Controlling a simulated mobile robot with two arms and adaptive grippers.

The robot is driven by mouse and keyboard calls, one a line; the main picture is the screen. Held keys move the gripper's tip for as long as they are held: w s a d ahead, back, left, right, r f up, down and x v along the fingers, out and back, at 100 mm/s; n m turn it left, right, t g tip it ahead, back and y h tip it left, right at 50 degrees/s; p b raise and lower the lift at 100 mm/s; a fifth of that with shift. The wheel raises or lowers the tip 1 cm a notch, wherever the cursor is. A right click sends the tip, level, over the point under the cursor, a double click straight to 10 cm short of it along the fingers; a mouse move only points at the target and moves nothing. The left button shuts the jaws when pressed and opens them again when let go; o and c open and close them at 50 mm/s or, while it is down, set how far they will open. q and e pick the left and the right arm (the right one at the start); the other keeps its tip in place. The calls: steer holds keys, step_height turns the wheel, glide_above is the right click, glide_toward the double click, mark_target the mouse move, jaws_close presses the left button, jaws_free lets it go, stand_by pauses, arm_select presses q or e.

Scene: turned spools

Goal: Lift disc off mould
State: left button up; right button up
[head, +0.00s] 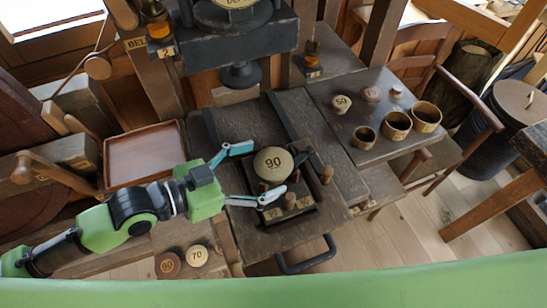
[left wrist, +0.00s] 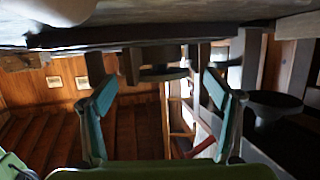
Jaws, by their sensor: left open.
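The disc marked 90 (head: 273,163) is round and olive-brown, and sits at the dark mould (head: 311,215) on the bench under the press. Whether it touches the mould all round cannot be told. My left gripper (head: 267,168) comes in from the left. Its jaws are open, one finger at the disc's far left side and the other at its near side. In the left wrist view the two teal fingers (left wrist: 158,82) are wide apart, with a dark shape between and beyond them that I cannot identify for sure. My right gripper is not in view.
The press plunger (head: 240,75) hangs behind the disc. A wooden tray (head: 146,155) lies empty at left. Discs marked 80 (head: 168,265) and 70 (head: 197,256) lie in front. Several cups (head: 397,125) and small pieces stand on the right side table (head: 345,138). Small pegs (head: 326,174) stand by the mould.

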arm_select(q)
steer(key=shift+w+d+f, duration=0.2)
steer(key=shift+w+d, duration=0.05)
steer(key=shift+d, duration=0.3)
steer(key=c, duration=0.9)
steer(key=shift+r, duration=0.1)
